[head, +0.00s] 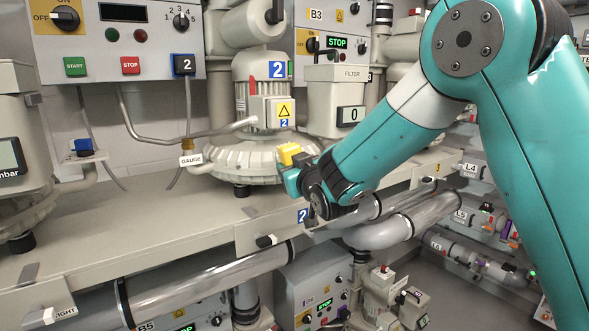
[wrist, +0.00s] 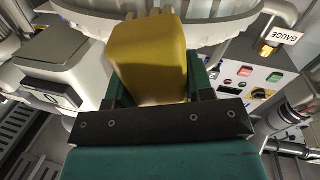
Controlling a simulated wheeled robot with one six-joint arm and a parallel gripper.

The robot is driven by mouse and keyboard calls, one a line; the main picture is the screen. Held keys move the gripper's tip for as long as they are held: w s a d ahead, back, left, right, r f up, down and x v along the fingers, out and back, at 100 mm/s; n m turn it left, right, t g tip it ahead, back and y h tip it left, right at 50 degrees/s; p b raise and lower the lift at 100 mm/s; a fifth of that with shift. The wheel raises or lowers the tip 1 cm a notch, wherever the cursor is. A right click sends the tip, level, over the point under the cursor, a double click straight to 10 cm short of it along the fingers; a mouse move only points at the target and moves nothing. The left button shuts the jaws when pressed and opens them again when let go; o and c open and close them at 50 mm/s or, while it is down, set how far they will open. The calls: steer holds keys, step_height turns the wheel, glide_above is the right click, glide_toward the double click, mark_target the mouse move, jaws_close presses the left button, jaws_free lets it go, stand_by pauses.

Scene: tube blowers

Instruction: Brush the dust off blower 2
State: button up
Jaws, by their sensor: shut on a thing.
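Blower 2 (head: 233,160) stands on the bench in the head view, a pale ribbed round housing with a motor above it and a blue "2" label. Its rim also shows across the top of the wrist view (wrist: 85,25). My gripper (head: 298,168) is at the right front of the housing. It is shut on a yellow block (head: 289,151), which looks like the brush. In the wrist view the yellow block (wrist: 148,60) sits between the fingers with its far end close to the rim. I cannot tell whether it touches. No dust can be made out clearly.
A control box (head: 122,40) with start and stop buttons is at the back left. A filter box (head: 335,95) marked 0 stands behind my gripper. A gauge pipe (head: 225,130) runs left of the motor. The bench (head: 130,225) is clear at front left.

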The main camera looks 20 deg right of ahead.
steer(key=shift+w, duration=0.75)
steer(key=d, duration=0.2)
steer(key=d+b, duration=0.1)
steer(key=shift+w+d+f, duration=0.1)
steer(key=shift+w+d, duration=0.1)
steer(key=shift+d, duration=0.2)
steer(key=shift+s+a+b, duration=0.1)
steer(key=shift+a+b, duration=0.65)
steer(key=shift+a, duration=1)
steer(key=shift+c, duration=0.3)
steer(key=shift+a+r, duration=0.2)
steer(key=shift+a, duration=0.05)
steer(key=shift+c, duration=0.3)
